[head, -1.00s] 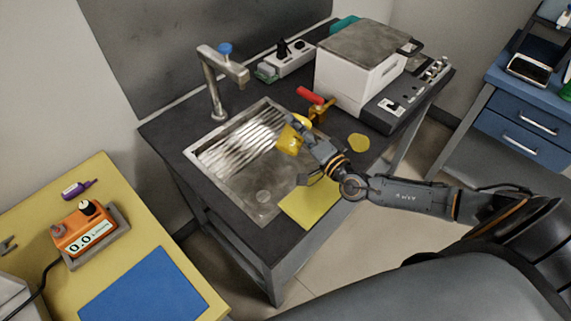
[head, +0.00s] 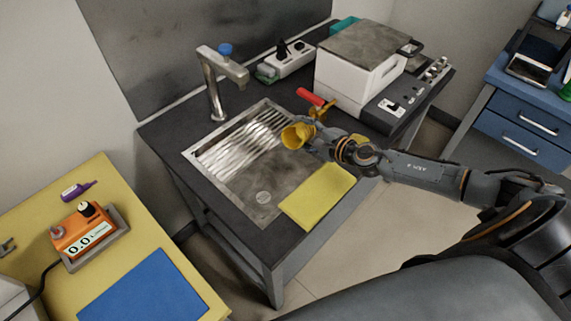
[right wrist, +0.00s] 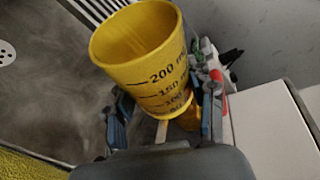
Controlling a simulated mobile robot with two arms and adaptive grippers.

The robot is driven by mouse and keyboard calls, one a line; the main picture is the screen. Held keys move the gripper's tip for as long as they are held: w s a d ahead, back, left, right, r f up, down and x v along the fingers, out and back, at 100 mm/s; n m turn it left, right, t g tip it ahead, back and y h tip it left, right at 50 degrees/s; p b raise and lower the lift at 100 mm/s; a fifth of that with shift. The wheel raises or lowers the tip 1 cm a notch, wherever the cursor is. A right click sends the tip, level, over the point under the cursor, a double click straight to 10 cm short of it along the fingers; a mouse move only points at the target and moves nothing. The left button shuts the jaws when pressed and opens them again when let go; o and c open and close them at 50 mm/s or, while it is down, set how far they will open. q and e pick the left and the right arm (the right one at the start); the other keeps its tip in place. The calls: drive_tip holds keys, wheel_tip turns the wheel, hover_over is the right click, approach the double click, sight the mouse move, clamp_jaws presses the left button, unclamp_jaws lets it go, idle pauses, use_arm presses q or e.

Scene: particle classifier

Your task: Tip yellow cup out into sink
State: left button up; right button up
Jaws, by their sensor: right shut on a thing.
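The yellow cup (head: 292,137) with dark volume marks is held over the right edge of the sink (head: 240,180). It is tilted, its mouth facing left in the head view. In the right wrist view the cup (right wrist: 150,60) shows its open mouth and a yellow inner wall; I cannot tell whether anything is inside. My right gripper (head: 308,139) is shut on the cup; its fingers (right wrist: 162,108) lie on either side of the cup's lower part. The sink's basin is bare metal, with a drain visible. My left gripper is not in view.
A tap (head: 214,85) stands behind the sink. A yellow mat (head: 318,195) lies on the sink's front right edge. A red-handled item (head: 311,97) and a white-sided machine (head: 352,75) stand close right of the cup. The basin's front is clear.

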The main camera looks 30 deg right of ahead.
drive_tip(key=shift+r+m+g+p, duration=0.3)
drive_tip(key=shift+r+m+p, duration=0.2)
drive_tip(key=shift+r, duration=0.1)
drive_tip(key=shift+s+a+f+m+y+b, duration=0.15)
drive_tip(key=shift+f+m+y+b, duration=0.25)
drive_tip(key=shift+f, duration=0.25)
drive_tip(key=shift+m+g, duration=0.3)
drive_tip(key=shift+m, duration=0.1)
drive_tip(key=shift+r+m+y+p, duration=0.2)
drive_tip(key=shift+m+y+p, duration=0.1)
drive_tip(key=shift+y, duration=0.1)
drive_tip(key=shift+w+d+r+m+g+y+b, duration=0.15)
drive_tip(key=shift+w+d+m+g+y+b, duration=0.35)
drive_tip(key=shift+m, duration=0.3)
drive_tip(key=shift+w+d+r+m+g+y+b, duration=0.3)
drive_tip(key=shift+d+r+m+g+y+b, duration=0.35)
drive_tip(key=shift+m, duration=0.55)
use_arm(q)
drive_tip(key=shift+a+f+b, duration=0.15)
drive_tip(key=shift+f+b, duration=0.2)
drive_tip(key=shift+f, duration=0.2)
use_arm(e)
drive_tip(key=shift+w+d+r+m+y, duration=0.1)
drive_tip(key=shift+d+r+m+y, duration=0.05)
drive_tip(key=shift+r+m+y, duration=0.3)
